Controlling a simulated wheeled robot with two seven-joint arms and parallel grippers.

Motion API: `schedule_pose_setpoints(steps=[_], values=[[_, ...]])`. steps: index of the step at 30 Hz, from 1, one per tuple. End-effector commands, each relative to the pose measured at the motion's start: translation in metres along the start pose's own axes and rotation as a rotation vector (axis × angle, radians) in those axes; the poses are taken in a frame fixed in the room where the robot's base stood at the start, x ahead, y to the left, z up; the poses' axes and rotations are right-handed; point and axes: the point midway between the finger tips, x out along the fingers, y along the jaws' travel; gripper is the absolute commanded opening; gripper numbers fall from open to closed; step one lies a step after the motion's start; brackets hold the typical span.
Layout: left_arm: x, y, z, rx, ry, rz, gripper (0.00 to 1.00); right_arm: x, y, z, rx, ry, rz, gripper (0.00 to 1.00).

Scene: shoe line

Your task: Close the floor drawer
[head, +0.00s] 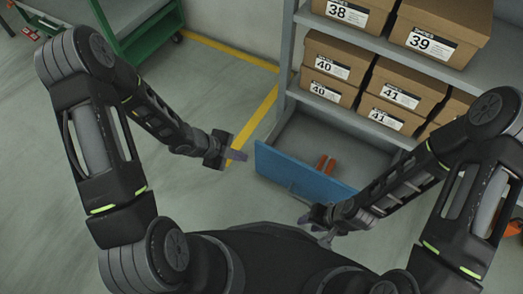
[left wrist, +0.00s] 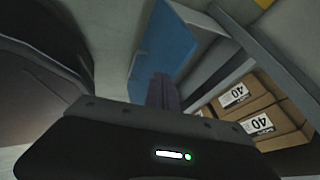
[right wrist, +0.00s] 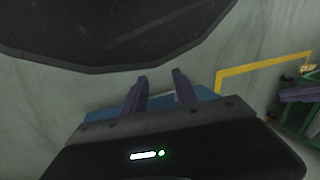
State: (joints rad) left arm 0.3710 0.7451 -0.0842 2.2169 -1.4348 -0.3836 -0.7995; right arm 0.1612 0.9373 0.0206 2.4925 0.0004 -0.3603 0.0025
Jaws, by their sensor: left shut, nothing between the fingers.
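The floor drawer (head: 290,171) stands pulled out at the bottom of the shelf unit, its blue front panel away from the frame. Reddish-brown items (head: 325,164) lie inside it. My left gripper (head: 240,157) is shut and empty, left of the panel's left end and apart from it. In the left wrist view its fingers are together (left wrist: 163,90), with the blue panel (left wrist: 165,45) beyond. My right gripper (head: 310,222) is open in front of the panel's right part. In the right wrist view its fingers are apart (right wrist: 160,90) with the blue panel (right wrist: 204,93) behind; contact cannot be told.
The grey shelf unit (head: 283,75) holds several shoe boxes (head: 340,55) above the drawer. Yellow floor lines (head: 262,118) run left of it. A green cart (head: 150,35) stands at the upper left. The floor between the cart and the drawer is clear.

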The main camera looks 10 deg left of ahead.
Motion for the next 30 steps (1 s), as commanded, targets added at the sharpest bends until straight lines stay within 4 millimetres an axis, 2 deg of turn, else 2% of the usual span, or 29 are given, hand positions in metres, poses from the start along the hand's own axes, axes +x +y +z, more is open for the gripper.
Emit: schedule_pose_setpoints(steps=[8, 14, 20, 29, 30], values=[[0.001, 0.0, 0.0, -0.005, 0.0, 0.0, 0.0, 0.0, 0.0, 0.0, 0.0, 0.001, 0.0, 0.34], [0.013, 0.002, 0.0, -0.006, 0.001, 0.001, 0.0, 0.007, 0.004, -0.002, 0.002, 0.005, 0.002, 0.34], [0.044, 0.003, 0.001, -0.005, 0.002, 0.001, 0.0, 0.021, 0.013, -0.006, 0.008, 0.015, 0.007, 0.34], [0.105, 0.003, 0.001, -0.005, 0.002, 0.003, 0.0, 0.045, 0.028, -0.014, 0.019, 0.033, 0.015, 0.34], [0.106, -0.004, 0.0, -0.004, 0.001, -0.001, 0.0, 0.043, 0.028, -0.014, 0.02, 0.034, 0.016, 0.34]])
